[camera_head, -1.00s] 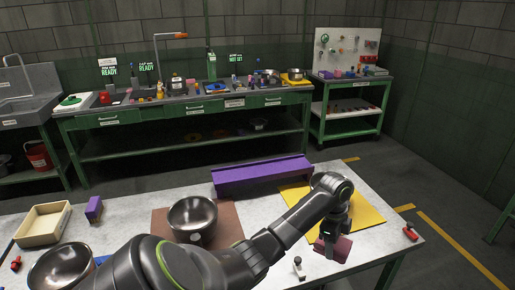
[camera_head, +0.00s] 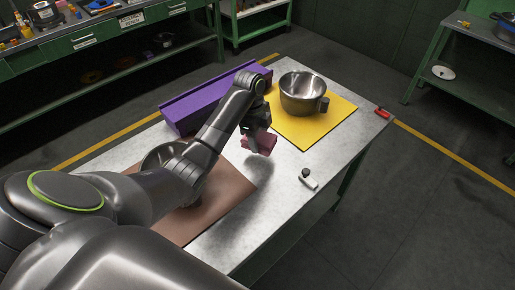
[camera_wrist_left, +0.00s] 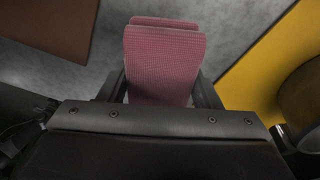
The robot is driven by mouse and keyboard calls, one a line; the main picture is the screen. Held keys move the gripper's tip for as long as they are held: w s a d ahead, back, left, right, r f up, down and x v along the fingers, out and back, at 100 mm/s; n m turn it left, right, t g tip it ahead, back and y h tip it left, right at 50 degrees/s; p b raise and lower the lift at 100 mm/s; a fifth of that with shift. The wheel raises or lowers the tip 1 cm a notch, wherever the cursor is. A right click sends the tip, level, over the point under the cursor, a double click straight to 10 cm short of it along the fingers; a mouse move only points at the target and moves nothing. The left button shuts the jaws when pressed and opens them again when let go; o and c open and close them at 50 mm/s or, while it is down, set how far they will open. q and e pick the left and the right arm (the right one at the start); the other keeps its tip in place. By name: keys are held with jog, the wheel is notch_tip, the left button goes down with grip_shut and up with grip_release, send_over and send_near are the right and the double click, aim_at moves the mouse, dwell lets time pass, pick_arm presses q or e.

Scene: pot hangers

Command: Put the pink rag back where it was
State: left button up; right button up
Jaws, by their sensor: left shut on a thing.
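My left gripper (camera_head: 254,136) is shut on the pink rag (camera_head: 264,144), which hangs folded between its fingers. In the left wrist view the rag (camera_wrist_left: 163,62) shows its woven face, with a finger on either side. The gripper and rag are over bare grey table between the brown mat (camera_head: 226,200) and the yellow mat (camera_head: 310,131). The rag appears to be off the table, though the exact height is hard to tell. My right gripper is not in view.
A steel pot (camera_head: 302,92) stands on the yellow mat. A purple trough (camera_head: 205,100) lies along the table's back edge. A steel bowl (camera_head: 158,157) on the brown mat is partly hidden by my arm. A small white item (camera_head: 308,179) and a red one (camera_head: 382,112) lie near the edge.

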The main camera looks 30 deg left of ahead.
aim_at(259, 156)
pick_arm(q)
jog(key=shift+d+f, duration=0.15)
jog(key=shift+f, duration=0.3)
notch_tip(259, 156, down, 3)
jog(key=shift+f, duration=0.5)
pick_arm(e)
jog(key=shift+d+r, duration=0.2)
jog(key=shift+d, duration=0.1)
pick_arm(q)
jog(key=shift+f, duration=0.1)
jog(key=o, duration=1.1)
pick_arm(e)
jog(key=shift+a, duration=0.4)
